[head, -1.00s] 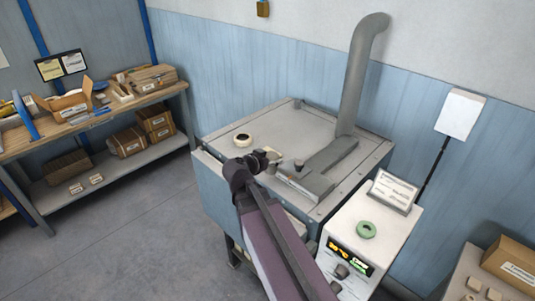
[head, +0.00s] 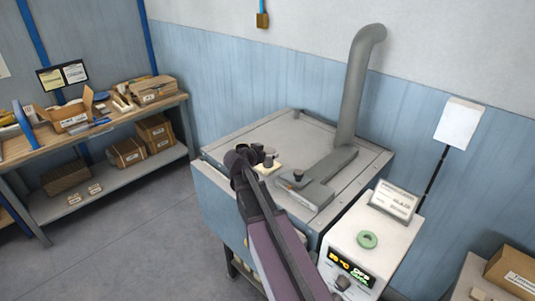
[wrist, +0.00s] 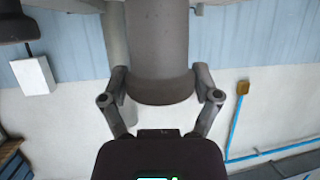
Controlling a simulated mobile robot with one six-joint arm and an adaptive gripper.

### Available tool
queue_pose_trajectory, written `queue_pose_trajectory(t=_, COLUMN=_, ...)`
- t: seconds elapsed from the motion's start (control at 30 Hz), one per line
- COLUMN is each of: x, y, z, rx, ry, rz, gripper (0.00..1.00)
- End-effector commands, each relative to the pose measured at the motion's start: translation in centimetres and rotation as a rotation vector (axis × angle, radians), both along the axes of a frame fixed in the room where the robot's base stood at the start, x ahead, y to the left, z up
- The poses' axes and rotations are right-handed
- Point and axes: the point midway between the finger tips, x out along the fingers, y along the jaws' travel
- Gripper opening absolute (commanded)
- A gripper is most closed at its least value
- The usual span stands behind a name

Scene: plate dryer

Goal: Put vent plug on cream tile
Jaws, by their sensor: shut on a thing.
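My gripper (head: 257,154) is over the dryer's top, left of the flat duct. It is shut on the vent plug, a dark grey round piece (head: 269,155). In the wrist view the plug is a large grey-brown cylinder (wrist: 160,55) between the two fingers (wrist: 160,92). The cream tile (head: 267,168) lies on the dryer top just below the plug in the head view, partly covered by my gripper. I cannot tell whether the plug touches the tile.
The grey vent pipe (head: 357,90) rises from the dryer top (head: 285,130). A dark knob (head: 298,175) stands on the flat duct. A shelf (head: 150,108) stands at left.

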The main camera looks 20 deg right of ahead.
Motion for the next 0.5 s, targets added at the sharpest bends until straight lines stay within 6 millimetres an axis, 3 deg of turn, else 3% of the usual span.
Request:
queue_pose_trajectory(t=0.03, x=1.4, y=-0.5, z=-0.2, rx=0.0, ry=0.0, rz=-0.001, gripper=0.25)
queue_pose_trajectory(t=0.2, x=3.6, y=-1.4, z=-0.4, rx=0.0, ry=0.0, rz=-0.002, gripper=0.25)
queue_pose_trajectory(t=0.5, x=4.4, y=-1.8, z=-0.4, rx=0.0, ry=0.001, rz=-0.002, gripper=0.25)
